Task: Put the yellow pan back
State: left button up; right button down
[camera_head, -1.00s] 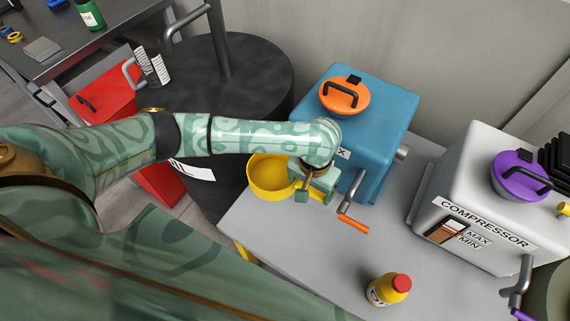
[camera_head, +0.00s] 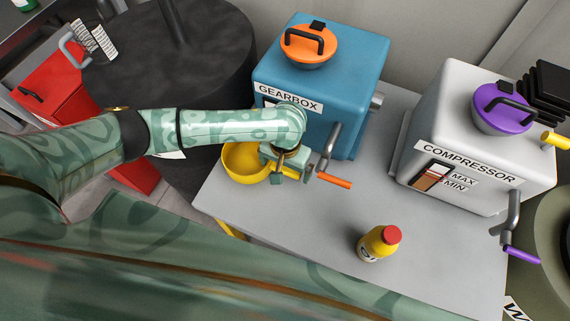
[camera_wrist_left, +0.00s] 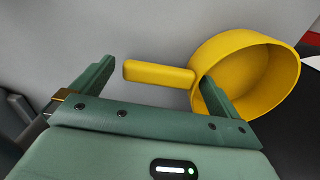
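The yellow pan (camera_head: 240,163) is at the left edge of the grey table, in front of the blue gearbox (camera_head: 362,82). Its bowl opens upward. My left gripper (camera_head: 288,172) is at the pan's handle side and hides most of the handle in the head view. In the left wrist view, the pan (camera_wrist_left: 208,60) is at the right and its handle points left. The fingers of my left gripper (camera_wrist_left: 157,70) are wide apart, with the handle stretching between them and one finger overlapping the bowl's near side. Contact cannot be told. My right gripper is not in view.
A yellow bottle with a red cap (camera_head: 376,245) stands on the grey table (camera_head: 300,225). The compressor (camera_head: 470,140) carries a purple lidded bowl (camera_head: 503,112). An orange lid (camera_head: 308,45) sits on the gearbox; its orange-handled crank (camera_head: 333,180) is close to my left gripper.

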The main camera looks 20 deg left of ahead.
pick_arm(q)
jog(key=shift+r, duration=0.1)
notch_tip(320, 180, up, 12)
jog(key=p, duration=0.6)
